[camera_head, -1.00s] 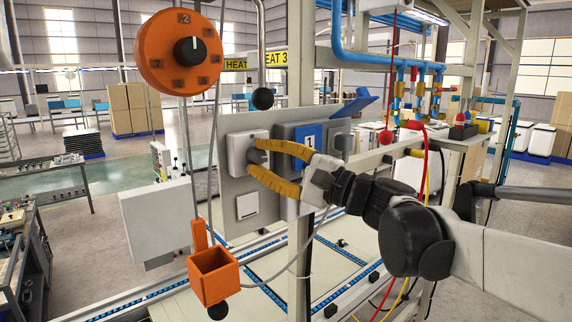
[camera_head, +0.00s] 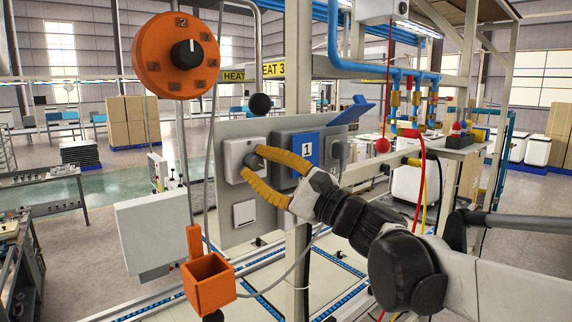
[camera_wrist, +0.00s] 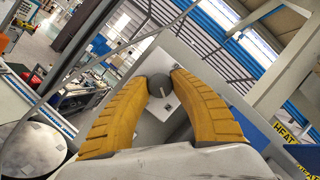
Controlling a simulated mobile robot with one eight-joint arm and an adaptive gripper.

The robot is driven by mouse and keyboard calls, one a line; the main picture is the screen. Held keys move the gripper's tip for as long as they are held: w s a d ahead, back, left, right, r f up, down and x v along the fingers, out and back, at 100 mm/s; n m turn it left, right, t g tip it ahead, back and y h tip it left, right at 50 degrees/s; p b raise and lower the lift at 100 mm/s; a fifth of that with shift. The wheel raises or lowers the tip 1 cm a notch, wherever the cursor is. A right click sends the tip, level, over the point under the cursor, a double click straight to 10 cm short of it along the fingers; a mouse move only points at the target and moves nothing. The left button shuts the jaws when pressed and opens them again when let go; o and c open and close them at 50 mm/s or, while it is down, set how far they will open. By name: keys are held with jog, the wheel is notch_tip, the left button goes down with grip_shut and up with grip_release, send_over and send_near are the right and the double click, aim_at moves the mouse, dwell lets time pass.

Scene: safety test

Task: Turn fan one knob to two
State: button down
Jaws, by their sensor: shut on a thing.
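A white square switch box (camera_head: 232,150) with a round dark grey knob (camera_head: 252,161) is mounted on the grey panel (camera_head: 226,222). My gripper (camera_head: 250,164) has its two yellow fingers closed around this knob. In the wrist view, the knob (camera_wrist: 159,86) sits between the fingertips and a short pale mark shows on its face. The fingers hide part of the knob in the head view, and I cannot read any position numbers around it. The box carries no fan label that I can read.
A large orange dial (camera_head: 150,62) with a black knob hangs at upper left, "2" at its top. A blue cover marked "1" (camera_head: 306,149) is right of the box. An orange open box (camera_head: 208,282) hangs lower left. A grey cable loops below the panel.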

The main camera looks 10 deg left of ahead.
jog(key=shift+r, duration=0.1)
jog(key=c, duration=1.1)
grip_release()
jog(key=shift+a, duration=0.1)
jog(key=shift+o, duration=0.2)
jog(key=v, duration=1.2)
